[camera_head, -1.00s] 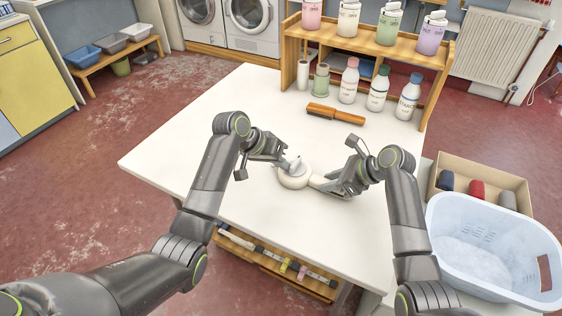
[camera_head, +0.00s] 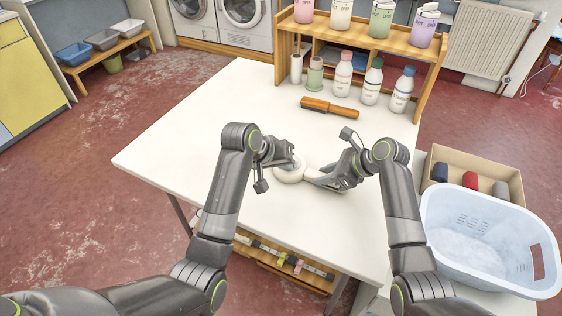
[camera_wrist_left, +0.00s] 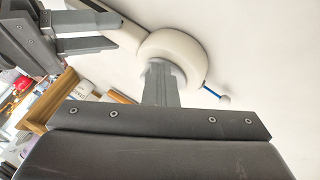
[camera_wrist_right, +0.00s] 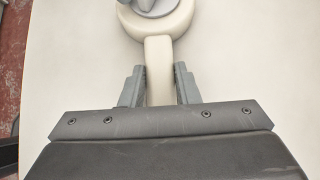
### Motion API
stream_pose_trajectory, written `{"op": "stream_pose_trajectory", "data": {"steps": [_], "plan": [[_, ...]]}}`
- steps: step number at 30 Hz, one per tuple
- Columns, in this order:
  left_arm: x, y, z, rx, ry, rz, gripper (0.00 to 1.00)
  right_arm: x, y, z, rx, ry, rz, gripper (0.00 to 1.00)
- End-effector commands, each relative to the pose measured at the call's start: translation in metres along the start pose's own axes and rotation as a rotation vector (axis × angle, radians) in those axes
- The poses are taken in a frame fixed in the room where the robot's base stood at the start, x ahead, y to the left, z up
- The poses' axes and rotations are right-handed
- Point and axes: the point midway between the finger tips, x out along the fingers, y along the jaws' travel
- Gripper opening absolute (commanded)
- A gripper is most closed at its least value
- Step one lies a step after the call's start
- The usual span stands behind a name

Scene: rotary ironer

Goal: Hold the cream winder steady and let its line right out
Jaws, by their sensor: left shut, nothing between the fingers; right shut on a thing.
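The cream winder (camera_head: 286,176) lies on the white table (camera_head: 215,135), its round body to the left and its handle pointing right. My right gripper (camera_head: 312,178) is shut on the cream handle (camera_wrist_right: 159,62), seen clearly in the right wrist view. My left gripper (camera_head: 292,163) is shut and empty, over the round body. In the left wrist view its fingertips (camera_wrist_left: 158,68) overlap the winder's middle (camera_wrist_left: 192,45); I cannot tell whether they touch. A short blue line (camera_wrist_left: 212,91) with a pale bead (camera_wrist_left: 225,99) sticks out from the winder's rim.
An orange-brown brush (camera_head: 330,108) lies farther back, before several bottles (camera_head: 372,85) and a wooden shelf (camera_head: 420,85). A pale blue basket (camera_head: 480,250) and a cardboard box (camera_head: 440,170) stand to the right. The table's left part is clear.

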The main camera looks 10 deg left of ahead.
Motion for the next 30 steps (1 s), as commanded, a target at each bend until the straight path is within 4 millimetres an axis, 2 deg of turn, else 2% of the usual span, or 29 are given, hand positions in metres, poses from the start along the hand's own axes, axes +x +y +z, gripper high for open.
{"op": "stream_pose_trajectory", "data": {"steps": [22, 30], "plan": [[0.011, 0.024, 0.001, -0.002, 0.002, 0.000, 0.00, 0.000, 0.000, 0.001, -0.001, -0.002, 0.001, 0.01], [0.015, 0.028, 0.000, -0.070, 0.037, -0.036, 0.00, 0.000, 0.000, 0.001, -0.001, -0.002, 0.001, 0.01]]}}
